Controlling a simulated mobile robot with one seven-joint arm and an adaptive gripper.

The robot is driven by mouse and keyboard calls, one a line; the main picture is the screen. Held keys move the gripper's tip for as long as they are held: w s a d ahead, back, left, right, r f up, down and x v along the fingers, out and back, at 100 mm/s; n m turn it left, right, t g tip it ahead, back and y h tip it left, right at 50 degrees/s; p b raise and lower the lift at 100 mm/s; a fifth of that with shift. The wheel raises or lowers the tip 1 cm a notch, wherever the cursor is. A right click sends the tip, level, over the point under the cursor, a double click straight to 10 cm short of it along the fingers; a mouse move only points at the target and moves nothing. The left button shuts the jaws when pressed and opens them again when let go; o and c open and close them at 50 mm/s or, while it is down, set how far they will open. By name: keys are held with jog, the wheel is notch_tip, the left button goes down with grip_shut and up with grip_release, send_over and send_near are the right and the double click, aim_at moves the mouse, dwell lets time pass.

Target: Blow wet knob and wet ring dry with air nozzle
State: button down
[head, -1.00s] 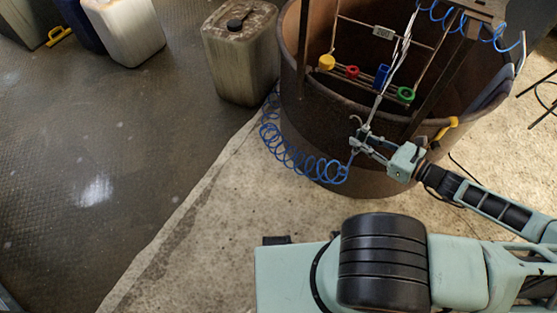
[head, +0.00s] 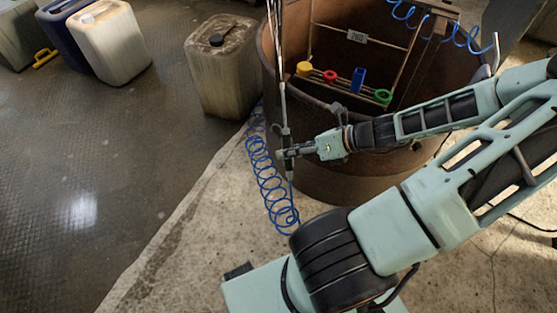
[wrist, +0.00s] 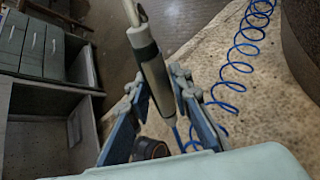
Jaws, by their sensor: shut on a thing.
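My gripper (head: 288,150) is shut on the air nozzle (head: 284,108), a slim grey and black wand on a blue coiled hose. The nozzle points up the picture, left of the hanging parts, with pale streaks above its tip. The wrist view shows the nozzle (wrist: 151,65) between both fingers (wrist: 165,95). A yellow knob (head: 304,69), a red ring (head: 330,76), a blue block (head: 358,78) and a green ring (head: 382,97) sit in a row on a wire rack inside a rusty drum. Which knob and ring are wet I cannot tell.
The rusty drum's wall (head: 330,150) stands just behind my gripper. The blue hose (head: 262,175) hangs in coils left of it. Stained canisters (head: 228,65) stand at the upper left. The floor at left is clear. Grey drawers (wrist: 30,45) show in the wrist view.

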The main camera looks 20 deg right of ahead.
aim_at(290, 143)
jog(key=shift+s+a+r+m+g+b, duration=0.35)
jog(key=shift+s+a+m+g, duration=0.15)
jog(key=shift+m, duration=0.6)
jog(key=s+a+r+m+b, duration=0.3)
jog(key=a+r+m, duration=0.1)
jog(key=m, duration=0.5)
jog(key=shift+g, duration=0.3)
jog(key=shift+w+d+f+b, duration=0.1)
jog(key=shift+w+d+b, duration=0.25)
jog(key=shift+w+d, duration=0.8)
jog(key=shift+w+d+f+b, duration=0.1)
jog(key=shift+w+d+b, duration=0.25)
jog(key=shift+w+d, duration=0.75)
jog(key=shift+s+d, duration=0.2)
jog(key=shift+s, duration=0.15)
